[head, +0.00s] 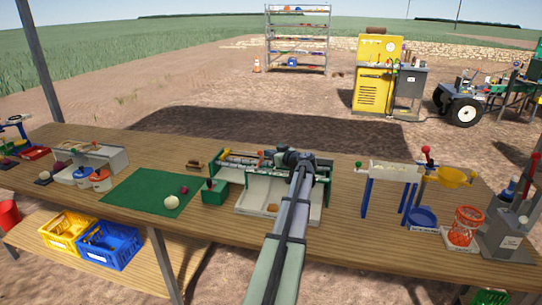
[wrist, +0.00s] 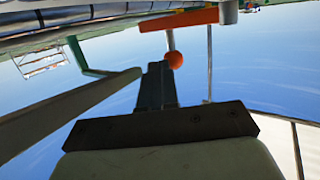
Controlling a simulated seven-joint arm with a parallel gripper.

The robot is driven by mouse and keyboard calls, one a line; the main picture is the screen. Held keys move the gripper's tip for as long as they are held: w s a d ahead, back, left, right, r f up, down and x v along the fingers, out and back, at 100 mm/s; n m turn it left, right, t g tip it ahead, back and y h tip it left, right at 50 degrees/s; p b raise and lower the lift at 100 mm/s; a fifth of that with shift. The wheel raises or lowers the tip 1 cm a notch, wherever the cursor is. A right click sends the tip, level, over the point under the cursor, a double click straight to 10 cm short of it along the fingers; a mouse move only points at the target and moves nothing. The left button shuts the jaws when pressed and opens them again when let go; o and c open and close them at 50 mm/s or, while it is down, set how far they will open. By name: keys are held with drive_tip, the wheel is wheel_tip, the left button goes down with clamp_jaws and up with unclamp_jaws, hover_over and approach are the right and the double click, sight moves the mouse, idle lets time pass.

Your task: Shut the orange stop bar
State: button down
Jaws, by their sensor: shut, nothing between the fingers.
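In the wrist view, an orange bar (wrist: 180,19) runs across the upper middle, next to a round orange knob (wrist: 174,60). My gripper (wrist: 156,72) is shut and empty. Its fingertips lie close beside the knob in the picture; I cannot tell whether they touch it. In the head view, my gripper (head: 288,158) is over the back of the green-framed onion elevator (head: 325,185), and my arm covers part of that machine. The orange bar cannot be made out clearly there.
A green mat (head: 150,190) with round produce lies left of the machine. A pale rail (wrist: 70,110) runs close to my fingers at the left of the wrist view.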

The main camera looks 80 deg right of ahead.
drive_tip(key=v, duration=1.3)
drive_tip(key=shift+s+a, duration=0.25)
drive_tip(key=shift+s, duration=0.1)
